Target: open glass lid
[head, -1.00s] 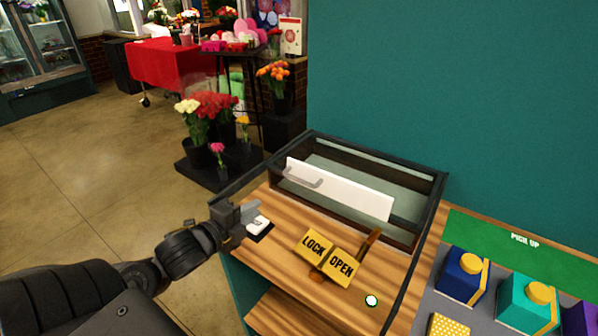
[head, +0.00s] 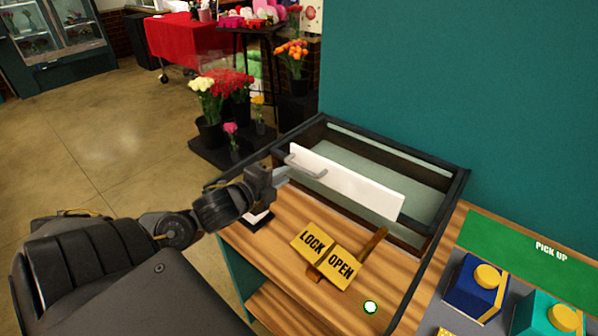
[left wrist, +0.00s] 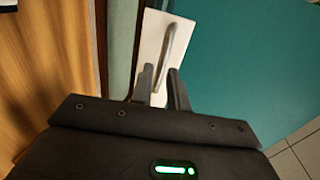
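The glass lid (head: 432,203) lies in a dark frame at the back of the wooden counter. A white strip (head: 365,189) with a grey bar handle (head: 308,170) runs along it. My left gripper (head: 283,173) is at the left end of the handle. In the left wrist view, the fingers of my left gripper (left wrist: 160,86) are apart, and the near end of the handle (left wrist: 171,52) appears between or just beyond them. I cannot tell whether they touch it. My right gripper is not in view.
A yellow LOCK/OPEN sign (head: 326,257) sits on the wooden counter in front of the lid. A small black-and-white item (head: 259,220) lies below my left gripper. A green PICK UP board (head: 520,245) with coloured blocks is at right. A teal wall (head: 460,70) stands behind.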

